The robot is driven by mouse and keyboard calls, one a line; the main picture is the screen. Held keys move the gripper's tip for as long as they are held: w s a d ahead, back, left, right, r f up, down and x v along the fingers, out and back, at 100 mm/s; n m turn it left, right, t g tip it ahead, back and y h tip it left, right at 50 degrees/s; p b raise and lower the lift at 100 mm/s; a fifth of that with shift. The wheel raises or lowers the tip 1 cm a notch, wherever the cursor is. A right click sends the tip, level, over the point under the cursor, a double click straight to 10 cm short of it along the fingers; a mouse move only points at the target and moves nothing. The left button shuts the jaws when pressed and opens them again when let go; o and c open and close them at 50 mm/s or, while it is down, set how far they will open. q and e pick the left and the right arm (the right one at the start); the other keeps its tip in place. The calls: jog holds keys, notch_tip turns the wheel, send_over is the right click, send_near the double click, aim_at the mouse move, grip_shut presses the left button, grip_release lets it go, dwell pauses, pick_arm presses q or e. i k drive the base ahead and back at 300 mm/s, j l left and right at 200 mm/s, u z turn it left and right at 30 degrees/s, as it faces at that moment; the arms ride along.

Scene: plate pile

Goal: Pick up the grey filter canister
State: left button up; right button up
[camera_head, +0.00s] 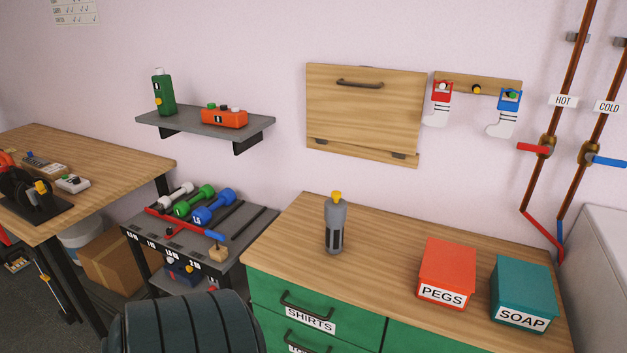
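The grey filter canister (336,226) stands upright on the wooden top of the green drawer cabinet (295,213), near its left end. It has a yellow top and darker panels on its lower body. Nothing touches it or stands right beside it. Neither of my grippers shows in the head view.
A red PEGS box (447,268) and a teal SOAP box (523,293) stand right of the canister. A dumbbell rack (245,238) is to the left. A wall shelf (190,122) holds a green bottle (163,95). A dark ribbed rounded object (190,325) is at bottom left.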

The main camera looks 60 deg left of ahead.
aim_at(335, 214)
jog(key=u, duration=1.75)
jog(key=j+u, duration=0.15)
jog(key=i+j, duration=0.05)
jog(key=j, duration=0.05)
